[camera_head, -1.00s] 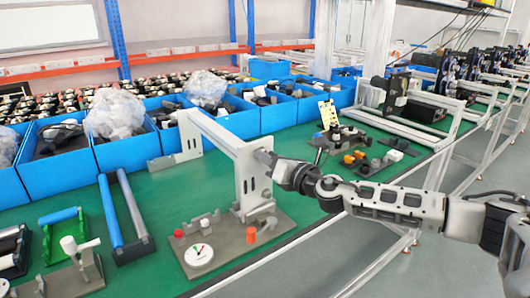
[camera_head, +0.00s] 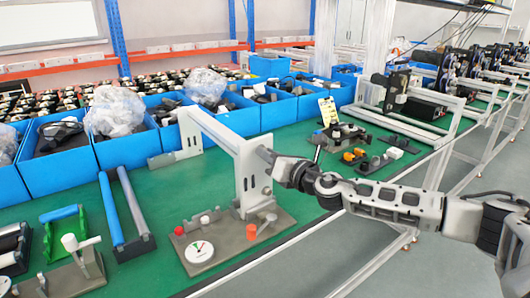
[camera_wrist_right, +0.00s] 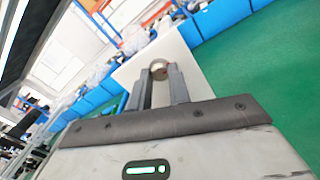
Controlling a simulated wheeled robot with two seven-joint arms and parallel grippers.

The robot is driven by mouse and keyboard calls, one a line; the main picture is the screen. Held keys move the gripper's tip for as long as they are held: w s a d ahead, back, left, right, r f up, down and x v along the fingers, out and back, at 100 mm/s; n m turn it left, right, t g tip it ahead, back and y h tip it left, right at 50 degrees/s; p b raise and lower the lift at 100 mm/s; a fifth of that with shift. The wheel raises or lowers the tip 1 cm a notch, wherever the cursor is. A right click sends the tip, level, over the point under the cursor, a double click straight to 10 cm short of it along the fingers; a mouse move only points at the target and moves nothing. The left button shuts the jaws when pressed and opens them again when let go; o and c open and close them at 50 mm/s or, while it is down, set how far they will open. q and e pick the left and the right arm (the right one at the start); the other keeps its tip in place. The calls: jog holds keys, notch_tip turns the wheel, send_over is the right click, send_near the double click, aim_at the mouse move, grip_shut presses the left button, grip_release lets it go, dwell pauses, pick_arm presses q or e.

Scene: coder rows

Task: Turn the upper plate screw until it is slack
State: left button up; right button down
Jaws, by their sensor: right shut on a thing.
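A grey upright plate (camera_head: 246,182) stands on a grey base with a beam running back from its top. My right gripper (camera_head: 272,162) is at the upper part of the plate's right side. In the right wrist view its two fingers (camera_wrist_right: 159,84) are shut on a round metallic screw head (camera_wrist_right: 159,68), the upper plate screw, in front of the pale plate (camera_wrist_right: 185,62). The head view hides the screw behind the fingers. How far the screw is turned cannot be told. My left gripper is not in view.
The base carries a white dial (camera_head: 199,251) and an orange-red knob (camera_head: 251,231). Blue bins (camera_head: 125,148) line the back of the green table. A fixture with orange parts (camera_head: 355,155) stands behind my right arm.

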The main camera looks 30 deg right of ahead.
jog(key=n+p, duration=0.2)
jog(key=n, duration=0.7)
jog(key=shift+n, duration=0.3)
jog(key=c, duration=1.4)
grip_release()
jog(key=shift+c, duration=0.2)
jog(key=m+b, duration=0.2)
jog(key=m, duration=0.7)
jog(key=shift+m, duration=0.4)
